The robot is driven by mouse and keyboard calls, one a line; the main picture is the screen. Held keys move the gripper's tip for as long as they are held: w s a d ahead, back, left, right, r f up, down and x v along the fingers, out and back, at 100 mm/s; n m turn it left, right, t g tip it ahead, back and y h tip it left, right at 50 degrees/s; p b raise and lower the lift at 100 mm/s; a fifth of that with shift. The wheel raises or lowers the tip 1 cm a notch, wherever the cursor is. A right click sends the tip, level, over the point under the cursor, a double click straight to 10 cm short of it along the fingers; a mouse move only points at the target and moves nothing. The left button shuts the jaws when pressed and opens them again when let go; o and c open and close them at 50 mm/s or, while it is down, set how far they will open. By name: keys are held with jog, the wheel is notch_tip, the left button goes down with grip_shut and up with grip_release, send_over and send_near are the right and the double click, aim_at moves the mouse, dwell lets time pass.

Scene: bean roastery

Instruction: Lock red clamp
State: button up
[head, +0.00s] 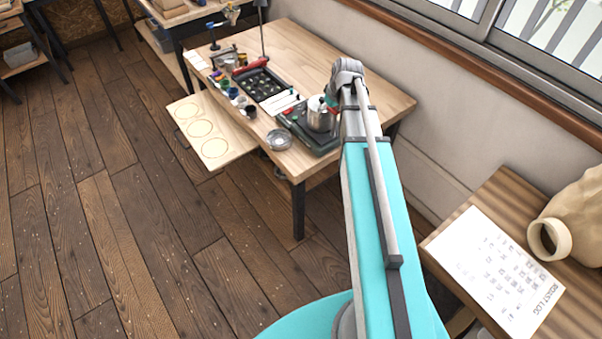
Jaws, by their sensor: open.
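A small red piece (250,66), which may be the red clamp, lies along the far edge of a dark tray (266,85) on the wooden workbench (310,55). It is too small to tell whether its lever is open or closed. My arm reaches from the bottom of the head view over the right part of the bench. Its wrist is near the wall side, to the right of the tray and well apart from the red piece. My gripper is hidden beyond the wrist and forearm; its fingers cannot be made out.
A metal pot (320,114) stands on a dark scale-like base (300,132), close to my arm. A round metal dish (279,139) and several small cups sit along the near edge. A low board with circles (214,148) juts out. The floor at left is clear.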

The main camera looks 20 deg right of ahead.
jog(key=s+a+f+m+g+h+b, duration=0.1)
jog(key=s+a+f+m+g+b, duration=0.1)
jog(key=s+a+f+b, duration=0.7)
jog(key=shift+s+a+f, duration=0.65)
jog(key=shift+s+a, duration=1.15)
jog(key=shift+a, duration=0.45)
jog(key=shift+s+a+m+g, duration=0.25)
jog(key=shift+s+a, duration=0.3)
jog(key=shift+s, duration=0.3)
jog(key=shift+s+a+m+g, duration=0.2)
jog(key=shift+s+a, duration=0.3)
jog(key=shift+s, duration=0.35)
